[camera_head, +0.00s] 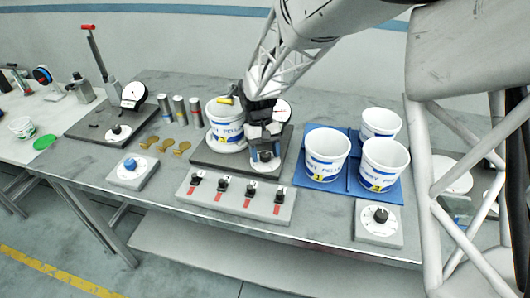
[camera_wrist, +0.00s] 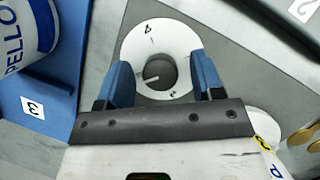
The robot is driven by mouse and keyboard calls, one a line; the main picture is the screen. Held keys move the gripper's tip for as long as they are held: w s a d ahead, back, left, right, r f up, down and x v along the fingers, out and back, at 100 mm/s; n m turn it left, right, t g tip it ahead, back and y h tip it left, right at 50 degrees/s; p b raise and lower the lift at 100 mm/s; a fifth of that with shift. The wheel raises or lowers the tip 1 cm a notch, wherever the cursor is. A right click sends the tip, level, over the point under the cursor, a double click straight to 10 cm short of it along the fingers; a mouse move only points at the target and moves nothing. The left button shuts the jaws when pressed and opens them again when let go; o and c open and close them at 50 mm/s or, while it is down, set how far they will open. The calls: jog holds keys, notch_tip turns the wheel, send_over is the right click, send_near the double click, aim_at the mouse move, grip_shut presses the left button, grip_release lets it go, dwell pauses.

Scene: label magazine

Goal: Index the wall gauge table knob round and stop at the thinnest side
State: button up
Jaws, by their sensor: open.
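A white tub with blue lettering (camera_head: 226,124) stands on a dark gauge plate (camera_head: 215,162) in the middle of the bench. A dial gauge (camera_head: 282,110) shows partly behind my arm. My gripper (camera_head: 265,153) is over the front right of this plate. In the wrist view a dark round knob (camera_wrist: 158,72) with a pale pointer line sits on a white numbered dial (camera_wrist: 144,37). The pointer lies towards the lower left. My gripper's blue fingers (camera_wrist: 163,80) are open, one on each side of the knob, with gaps visible. The gauge reading cannot be made out.
A four-knob panel (camera_head: 237,199) lies in front of the plate. Blue mats (camera_head: 313,183) with three white tubs are at the right. Metal cylinders (camera_head: 180,109) and brass pieces (camera_head: 166,146) are at the left. Another gauge stand (camera_head: 90,117) is farther left.

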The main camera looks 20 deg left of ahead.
jog(key=v, duration=0.7)
jog(key=shift+r, duration=0.4)
jog(key=shift+w+a, duration=0.1)
